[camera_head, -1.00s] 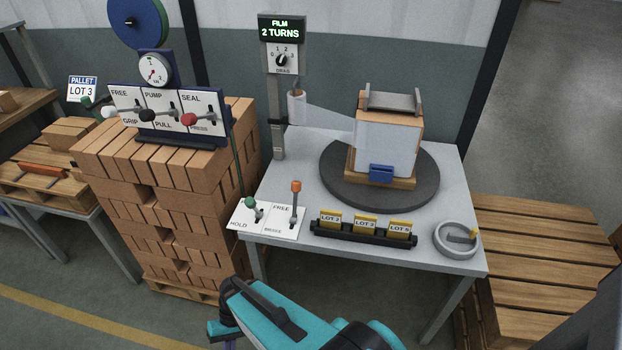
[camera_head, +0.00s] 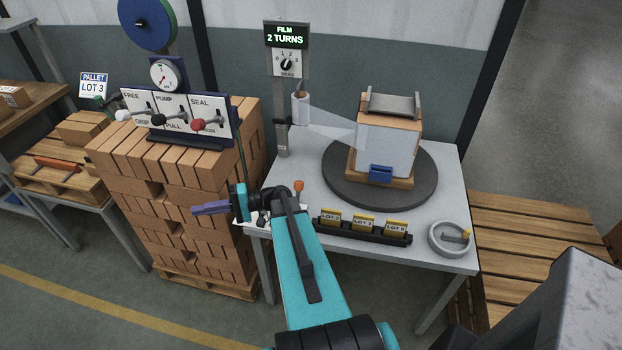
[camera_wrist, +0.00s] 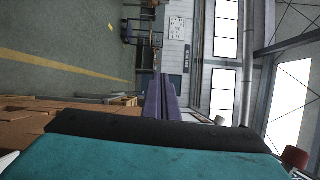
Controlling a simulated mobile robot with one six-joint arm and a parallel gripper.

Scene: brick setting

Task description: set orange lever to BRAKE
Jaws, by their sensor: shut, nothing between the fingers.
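The orange lever (camera_head: 299,186) stands at the left front of the turntable table, with its orange knob up. Its lower stem and most of its label plate are hidden behind my arm, so its exact setting cannot be read now. My gripper (camera_head: 197,209) has slim purple fingers and points left, away from the lever. It is in front of the brick stack and left of the lever plate, touching neither lever as far as I see. In the wrist view the purple fingers (camera_wrist: 161,98) are together and empty. The green lever is hidden behind my wrist.
A rack of lot cards (camera_head: 362,232) and a round grey dish (camera_head: 450,239) sit along the table front. The turntable (camera_head: 337,180) carries a wrapped load. A panel with white, black and red levers (camera_head: 178,118) stands on the brick stack (camera_head: 170,190) at left.

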